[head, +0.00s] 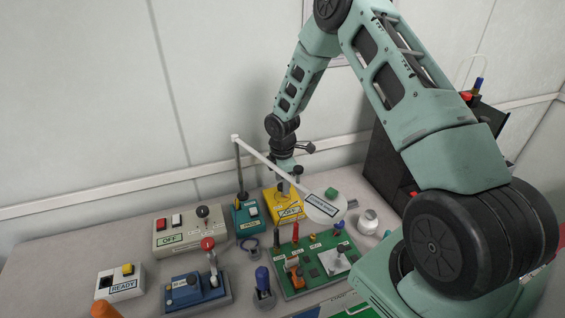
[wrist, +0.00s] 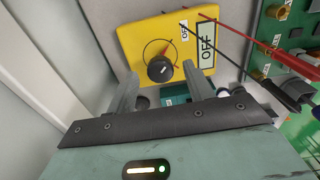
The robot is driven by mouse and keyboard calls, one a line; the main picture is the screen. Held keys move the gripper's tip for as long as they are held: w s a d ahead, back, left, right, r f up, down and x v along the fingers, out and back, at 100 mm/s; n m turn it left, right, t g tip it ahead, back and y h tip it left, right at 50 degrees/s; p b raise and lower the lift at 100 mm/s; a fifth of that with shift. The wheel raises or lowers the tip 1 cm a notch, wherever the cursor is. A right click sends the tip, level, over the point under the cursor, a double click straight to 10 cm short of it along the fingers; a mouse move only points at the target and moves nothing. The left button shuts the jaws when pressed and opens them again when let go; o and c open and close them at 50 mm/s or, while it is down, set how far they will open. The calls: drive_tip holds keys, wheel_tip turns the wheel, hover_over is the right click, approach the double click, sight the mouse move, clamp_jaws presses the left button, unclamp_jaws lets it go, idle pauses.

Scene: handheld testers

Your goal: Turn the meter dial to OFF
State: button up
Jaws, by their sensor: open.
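The yellow meter (head: 290,214) stands toward the back of the bench, partly covered by the lamp arm and my gripper in the head view. In the wrist view the meter (wrist: 133,40) fills the upper middle. Its round black dial (wrist: 159,69) has a white mark, with a thin curved line and a red mark around it.
A white lamp arm with a round labelled head (head: 325,208) reaches across in front of the meter. A teal box (head: 246,217) stands to its left, a green circuit board (head: 310,282) in front. Red and black probe leads (wrist: 255,42) run right of the meter.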

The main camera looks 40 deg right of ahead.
wheel_tip(320, 180, up, 17)
drive_tip(key=b, duration=0.1)
drive_tip(key=shift+f+b, duration=0.15)
drive_tip(key=shift+b, duration=0.2)
idle(0.3)
drive_tip(key=shift+m, duration=0.4)
drive_tip(key=s+a, duration=0.1)
drive_tip(key=a, duration=0.1)
drive_tip(key=a+r, duration=0.1)
drive_tip(key=a, duration=0.2)
drive_tip(key=s+a+r, duration=0.1)
drive_tip(key=a, duration=0.1)
drive_tip(key=shift+s+a+r, duration=0.15)
drive_tip(key=shift+s+a, duration=0.2)
drive_tip(key=s+a+r+m, duration=0.3)
drive_tip(key=s+a+r, duration=0.1)
drive_tip(key=s+a, duration=1.2)
drive_tip(key=s+a+m, duration=0.2)
drive_tip(key=s+m, duration=0.1)
drive_tip(key=s, duration=0.9)
drive_tip(key=shift+s+a+r+m+y, duration=0.25)
drive_tip(key=shift+s+r+m+y, duration=0.05)
drive_tip(key=shift+s+r, duration=0.1)
drive_tip(key=shift+w, duration=0.1)
